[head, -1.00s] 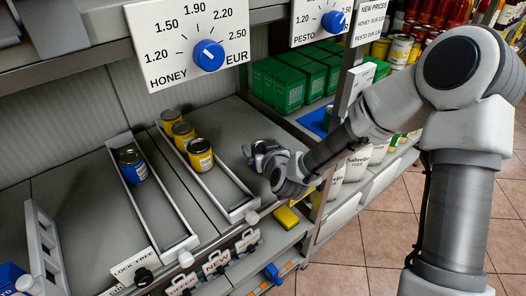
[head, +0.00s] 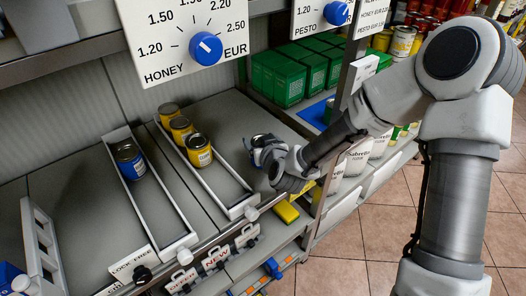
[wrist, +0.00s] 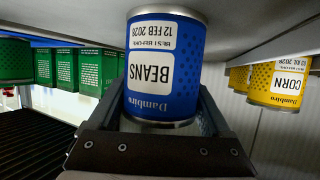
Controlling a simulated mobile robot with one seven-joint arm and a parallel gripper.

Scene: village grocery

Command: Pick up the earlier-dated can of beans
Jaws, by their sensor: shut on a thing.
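My gripper (head: 264,153) is shut on a blue can of beans (wrist: 165,65), at the right part of the shelf in the head view. In the wrist view the can's label appears upside down, with BEANS and a best-before date of 12 FEB; the year's last digit is hard to read. Only the can's lid and a little of its side show in the head view (head: 261,139). I cannot tell whether it touches the shelf. Another blue can (head: 130,163) stands in the left lane; its date is too small to read.
Several yellow cans (head: 199,151) stand in the middle lane; one reads CORN in the wrist view (wrist: 278,83). White lane rails (head: 170,210) border them. Green boxes (head: 290,80) stand beyond the divider on the right. A price board (head: 185,40) overhangs the shelf's back.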

